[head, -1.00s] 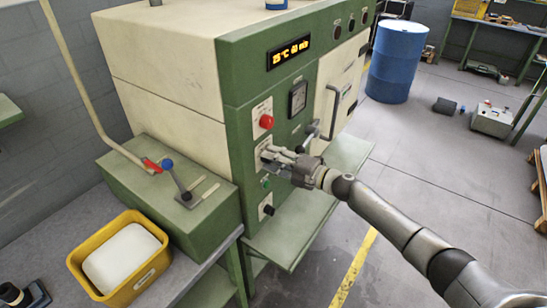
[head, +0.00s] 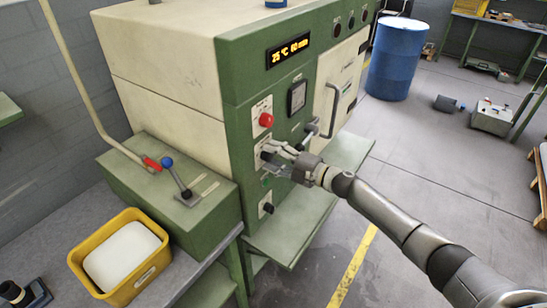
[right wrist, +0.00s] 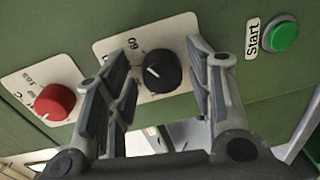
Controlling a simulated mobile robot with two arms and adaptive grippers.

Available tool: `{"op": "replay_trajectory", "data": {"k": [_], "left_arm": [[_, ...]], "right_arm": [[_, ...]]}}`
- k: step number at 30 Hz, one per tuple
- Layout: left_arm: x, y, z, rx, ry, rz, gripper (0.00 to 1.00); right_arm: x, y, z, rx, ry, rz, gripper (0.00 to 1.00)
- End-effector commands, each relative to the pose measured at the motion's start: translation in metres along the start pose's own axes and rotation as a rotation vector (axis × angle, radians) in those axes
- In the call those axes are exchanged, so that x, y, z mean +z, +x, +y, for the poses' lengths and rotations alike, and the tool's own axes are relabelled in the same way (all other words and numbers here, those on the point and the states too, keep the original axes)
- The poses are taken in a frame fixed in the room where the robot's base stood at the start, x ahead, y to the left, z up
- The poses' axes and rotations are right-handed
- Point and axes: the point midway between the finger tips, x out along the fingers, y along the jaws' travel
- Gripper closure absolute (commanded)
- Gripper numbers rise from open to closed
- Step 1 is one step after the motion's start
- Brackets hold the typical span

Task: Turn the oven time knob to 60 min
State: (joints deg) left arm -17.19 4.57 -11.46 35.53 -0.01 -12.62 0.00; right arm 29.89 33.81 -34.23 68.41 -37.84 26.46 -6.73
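The black time knob (right wrist: 161,71) sits on a white plate on the green oven front, under a "60" mark in the right wrist view. Its white pointer line slants to the upper left, roughly toward that mark. The oven display (head: 289,50) shows yellow digits that read about 25 °C and 60 min. My left gripper is not in view.
A green Start button (right wrist: 281,35) is right of the gripper in the wrist view. A lower black knob (head: 268,209), a dial (head: 297,96) and the oven door handle (head: 332,110) are close by. A green shelf (head: 290,236) juts out below.

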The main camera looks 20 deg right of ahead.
Motion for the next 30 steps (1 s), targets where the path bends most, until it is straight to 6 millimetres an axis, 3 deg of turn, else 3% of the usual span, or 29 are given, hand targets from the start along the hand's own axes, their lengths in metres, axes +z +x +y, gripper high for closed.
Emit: {"op": "replay_trajectory", "data": {"k": [13, 24, 30], "left_arm": [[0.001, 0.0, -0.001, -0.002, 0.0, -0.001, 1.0], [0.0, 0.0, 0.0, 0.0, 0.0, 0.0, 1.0], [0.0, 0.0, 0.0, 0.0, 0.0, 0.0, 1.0]], "right_arm": [[-0.001, -0.009, -0.002, -0.002, -0.001, 0.003, 0.46], [-0.001, -0.08, -0.003, -0.005, -0.001, 0.002, 0.46], [0.0, -0.108, -0.002, -0.003, 0.002, 0.001, 0.46]]}}
